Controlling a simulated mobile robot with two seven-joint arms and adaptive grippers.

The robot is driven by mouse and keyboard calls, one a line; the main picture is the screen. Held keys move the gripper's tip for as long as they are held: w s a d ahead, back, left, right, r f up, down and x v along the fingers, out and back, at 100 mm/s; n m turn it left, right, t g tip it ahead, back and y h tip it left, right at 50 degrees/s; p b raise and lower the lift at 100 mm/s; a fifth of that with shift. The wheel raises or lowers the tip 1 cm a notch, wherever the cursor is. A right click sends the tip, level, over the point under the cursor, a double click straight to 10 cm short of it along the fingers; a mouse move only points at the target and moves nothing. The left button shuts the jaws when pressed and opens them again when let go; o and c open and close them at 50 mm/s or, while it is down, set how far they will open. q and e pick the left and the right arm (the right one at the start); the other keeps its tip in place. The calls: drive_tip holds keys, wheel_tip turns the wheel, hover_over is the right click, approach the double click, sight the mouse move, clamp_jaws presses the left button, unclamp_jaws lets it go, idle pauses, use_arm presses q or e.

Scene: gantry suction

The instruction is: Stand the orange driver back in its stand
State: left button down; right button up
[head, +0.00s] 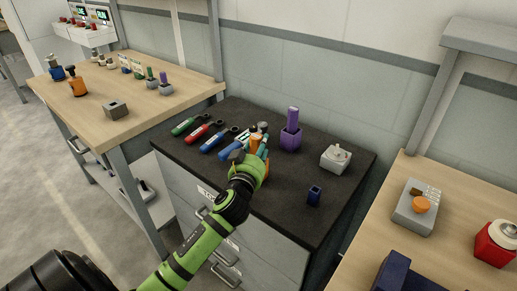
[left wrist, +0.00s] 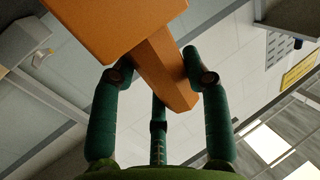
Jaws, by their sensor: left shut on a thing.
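My left gripper (head: 258,153) reaches over the dark cabinet top from the front. It is shut on the orange driver (head: 255,142), which it mostly hides in the head view. In the left wrist view the orange driver (left wrist: 160,70) shows as a wide block with a narrower bar running between the teal fingers of the left gripper (left wrist: 162,76). A small dark blue holder (head: 314,195) stands at the right front of the cabinet top. A purple holder (head: 291,138) with a purple piece in it stands behind the gripper. I cannot tell which is the driver's stand. My right gripper is out of view.
Green (head: 185,125), red (head: 203,132) and blue (head: 216,138) tools lie left of the gripper on the black top (head: 280,215). A grey box (head: 335,158) stands at the right back. Wooden benches flank the cabinet. The front right of the top is mostly free.

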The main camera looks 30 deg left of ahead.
use_arm(q)
drive_tip(key=shift+r, duration=0.1)
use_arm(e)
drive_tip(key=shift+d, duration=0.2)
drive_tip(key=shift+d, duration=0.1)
use_arm(q)
drive_tip(key=shift+f, duration=0.25)
drive_tip(key=c, duration=0.6)
unclamp_jaws()
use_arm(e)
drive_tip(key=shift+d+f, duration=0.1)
use_arm(q)
drive_tip(key=shift+r, duration=0.15)
drive_tip(key=shift+s+r, duration=0.1)
drive_tip(key=b+v, duration=0.1)
drive_tip(key=v, duration=1.1)
drive_tip(key=shift+b, duration=0.4)
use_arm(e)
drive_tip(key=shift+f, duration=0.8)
